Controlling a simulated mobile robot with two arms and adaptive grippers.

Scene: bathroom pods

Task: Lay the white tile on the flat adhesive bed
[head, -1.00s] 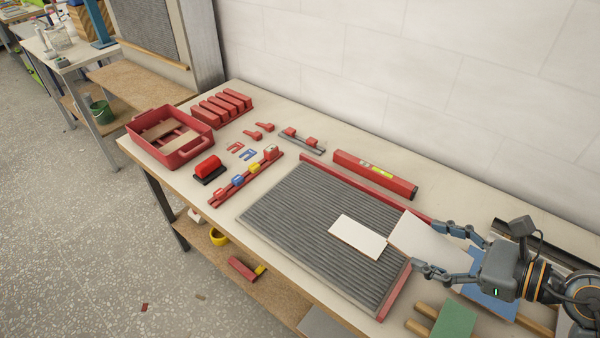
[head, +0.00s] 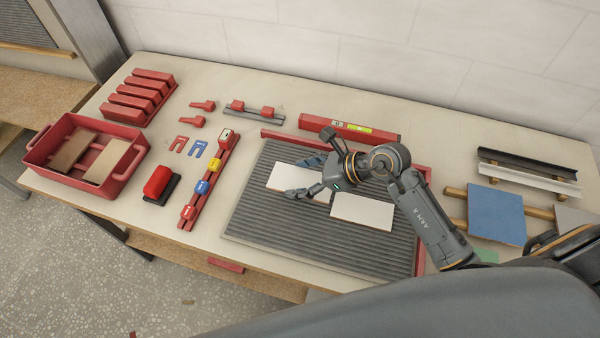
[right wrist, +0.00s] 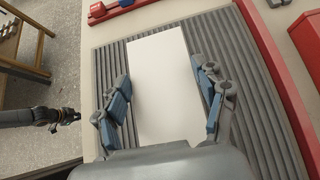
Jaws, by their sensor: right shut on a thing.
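A white tile (head: 285,178) is over the upper middle of the ridged grey adhesive bed (head: 262,222). My right gripper (head: 302,178) is shut on its long edges. In the right wrist view the tile (right wrist: 158,60) lies between the two fingers (right wrist: 160,80), its long sides roughly along the ridges. I cannot tell whether it touches the bed. A second white tile (head: 362,211) lies on the bed to the right, apart from the held one. A dark arm end, likely my left gripper (right wrist: 68,117), shows at the left of the right wrist view; its finger state is unclear.
A red rail (head: 275,134) runs along the bed's back edge, with a red level (head: 350,131) behind it. A rack of coloured pieces (head: 208,180) stands left of the bed. A red tray (head: 60,150) sits farther left. A blue tile (head: 496,213) lies at right.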

